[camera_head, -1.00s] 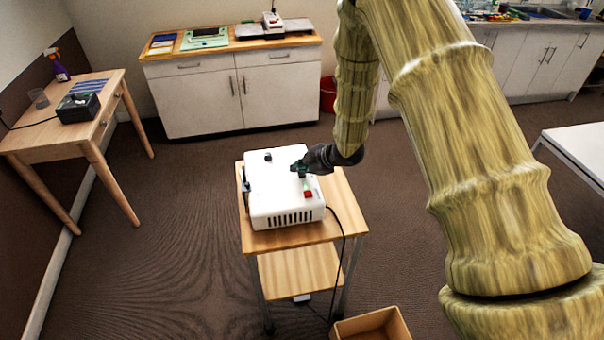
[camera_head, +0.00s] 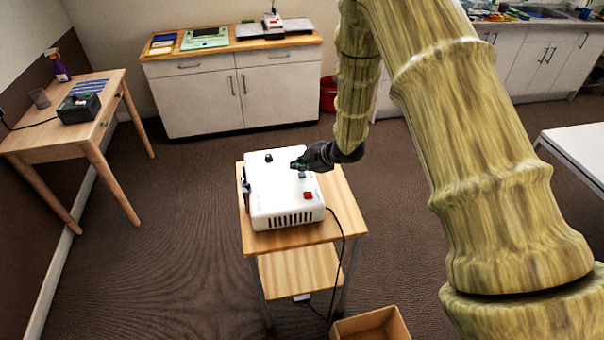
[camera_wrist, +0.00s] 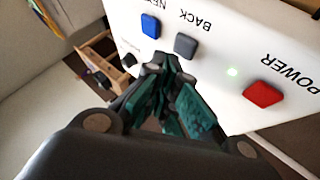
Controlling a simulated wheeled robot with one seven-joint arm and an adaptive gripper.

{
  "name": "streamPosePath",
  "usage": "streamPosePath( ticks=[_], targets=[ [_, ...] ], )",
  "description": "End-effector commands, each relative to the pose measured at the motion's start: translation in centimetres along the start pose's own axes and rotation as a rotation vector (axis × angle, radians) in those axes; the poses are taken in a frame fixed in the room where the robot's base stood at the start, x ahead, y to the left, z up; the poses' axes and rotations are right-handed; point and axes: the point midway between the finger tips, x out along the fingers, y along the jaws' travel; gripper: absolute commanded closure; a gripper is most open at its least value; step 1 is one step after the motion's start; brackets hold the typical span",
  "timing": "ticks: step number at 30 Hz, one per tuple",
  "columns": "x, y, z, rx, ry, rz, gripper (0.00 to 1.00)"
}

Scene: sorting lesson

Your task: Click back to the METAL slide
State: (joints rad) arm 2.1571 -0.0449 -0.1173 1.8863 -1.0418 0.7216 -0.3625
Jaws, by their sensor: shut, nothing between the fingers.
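A white projector (camera_head: 280,195) sits on a small wooden stand. In the wrist view its panel (camera_wrist: 240,40) shows a blue button (camera_wrist: 150,27) marked with partly cut-off letters that look like NEXT, a grey button (camera_wrist: 185,45) marked BACK, and a red button (camera_wrist: 263,94) marked POWER. In the head view my gripper (camera_head: 297,165) is over the right part of the projector top.
The wooden stand (camera_head: 335,215) has a lower shelf, and a black cable hangs at its right. An open box (camera_head: 372,325) is on the floor in front. A wooden table (camera_head: 30,135) stands left and a white cabinet (camera_head: 205,100) behind. The carpet left of the stand is clear.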

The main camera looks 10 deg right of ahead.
Motion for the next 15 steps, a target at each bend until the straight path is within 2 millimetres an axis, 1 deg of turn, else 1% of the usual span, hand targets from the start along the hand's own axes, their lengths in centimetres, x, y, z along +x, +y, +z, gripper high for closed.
streamPosePath(
  ticks=[7,15],
  targets=[
    [-0.3,0.2,-0.2,0.000,0.000,0.000,1.00],
    [-1.8,1.3,-1.3,0.000,0.000,0.001,1.00]
  ],
)
